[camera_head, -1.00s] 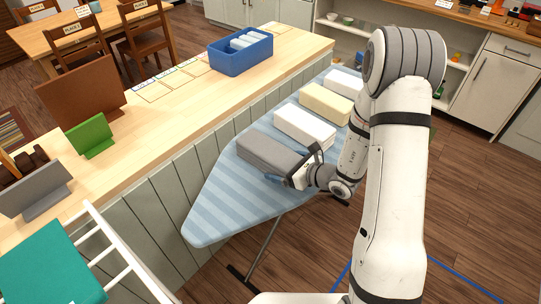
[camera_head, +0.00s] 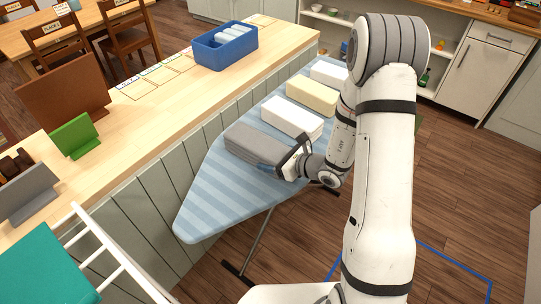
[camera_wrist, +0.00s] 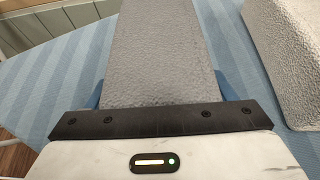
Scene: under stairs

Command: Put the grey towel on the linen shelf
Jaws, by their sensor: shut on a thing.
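The grey towel (camera_head: 258,148) is a folded block on the near part of the blue striped ironing board (camera_head: 205,197). My gripper (camera_head: 291,160) is at the towel's right end, shut on it. In the wrist view the towel (camera_wrist: 165,55) runs away from my gripper (camera_wrist: 153,100), between its two blue-edged fingers. The towel appears to rest on the board; I cannot tell if it is lifted at all. No linen shelf can be made out for certain.
A white towel (camera_head: 292,118), a cream towel (camera_head: 312,96) and another white towel (camera_head: 329,73) lie farther along the board. A wooden counter (camera_head: 150,133) runs along the left, with a blue bin (camera_head: 226,50) on it. A white rack (camera_head: 113,253) stands at lower left.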

